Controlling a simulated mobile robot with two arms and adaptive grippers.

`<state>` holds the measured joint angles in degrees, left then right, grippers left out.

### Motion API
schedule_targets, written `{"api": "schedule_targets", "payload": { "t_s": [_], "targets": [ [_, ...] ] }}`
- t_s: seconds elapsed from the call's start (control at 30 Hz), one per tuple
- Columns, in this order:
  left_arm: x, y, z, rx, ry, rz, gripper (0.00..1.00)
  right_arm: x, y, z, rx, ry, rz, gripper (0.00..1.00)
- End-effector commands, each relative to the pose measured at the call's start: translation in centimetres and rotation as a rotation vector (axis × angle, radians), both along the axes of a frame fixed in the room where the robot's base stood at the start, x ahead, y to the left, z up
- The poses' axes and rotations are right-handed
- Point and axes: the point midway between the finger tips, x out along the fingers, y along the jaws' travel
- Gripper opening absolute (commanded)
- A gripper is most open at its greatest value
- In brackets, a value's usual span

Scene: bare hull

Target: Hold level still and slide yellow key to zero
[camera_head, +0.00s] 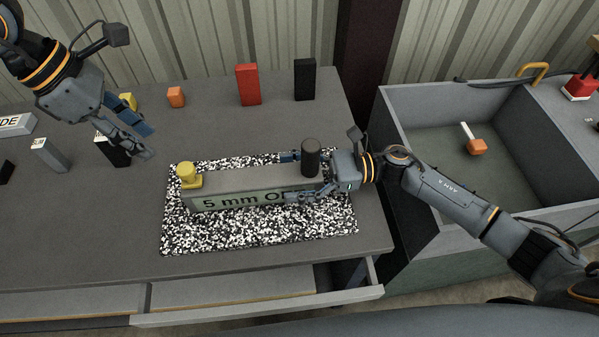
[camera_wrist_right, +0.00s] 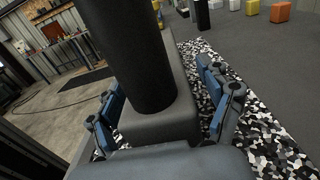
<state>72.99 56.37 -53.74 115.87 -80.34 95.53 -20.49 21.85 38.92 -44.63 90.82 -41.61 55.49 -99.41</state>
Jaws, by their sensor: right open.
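The level is a grey bar (camera_head: 240,188) with a green face lettered "5 mm O…", lying on a black-and-white speckled mat (camera_head: 262,235). The yellow key (camera_head: 189,176) sits on top at its left end. A dark cylinder (camera_head: 311,157) stands on its right end. My right gripper (camera_head: 300,178) is open, its fingers on either side of the bar's right end. In the right wrist view the bar end (camera_wrist_right: 160,124) and cylinder (camera_wrist_right: 130,50) lie between the fingers, with gaps visible. My left gripper (camera_head: 145,142) appears open and empty, above the table left of the mat.
A red block (camera_head: 248,85), a black block (camera_head: 305,80) and an orange block (camera_head: 176,97) stand at the back. A grey block (camera_head: 48,155) stands at left. A grey bin (camera_head: 440,120) holding an orange-headed mallet (camera_head: 476,145) stands right. An open drawer (camera_head: 260,307) juts out in front.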

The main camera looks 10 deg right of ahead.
Motion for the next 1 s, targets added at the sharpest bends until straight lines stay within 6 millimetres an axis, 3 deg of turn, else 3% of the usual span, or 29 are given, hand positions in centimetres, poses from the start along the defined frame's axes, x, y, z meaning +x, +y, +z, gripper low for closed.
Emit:
{"api": "schedule_targets", "payload": {
  "t_s": [0.13, 0.5, 0.57, 0.6, 0.77, 0.83, 1.0],
  "targets": [
    [0.00, 0.00, 0.00, 0.000, 0.000, 0.000, 0.38, 0.00, -0.02, 0.00, 0.000, 0.000, 0.000, 0.77],
    [0.00, 0.00, 0.00, 0.000, 0.000, 0.000, 0.38, 0.00, -0.06, -0.02, 0.000, 0.001, 0.000, 0.02],
    [0.00, 0.00, 0.00, 0.000, 0.000, 0.000, 0.38, 0.00, -0.06, -0.02, 0.000, 0.001, 0.000, 0.00],
    [0.00, 0.00, 0.00, 0.000, 0.000, 0.000, 0.38, 0.00, -0.06, -0.02, 0.000, 0.001, 0.000, 0.44],
    [0.00, 0.00, 0.00, 0.000, 0.000, 0.000, 0.40, 0.00, -0.07, -0.03, 0.000, 0.001, 0.000, 0.15],
    [0.00, 0.00, 0.00, 0.000, 0.000, 0.000, 0.53, 0.00, -0.07, -0.03, 0.000, 0.001, 0.000, 0.15],
    [-0.01, 0.00, 0.00, 0.000, -0.001, 0.001, 0.53, 0.00, -0.07, -0.04, 0.000, 0.001, 0.000, 0.15]
  ]
}}
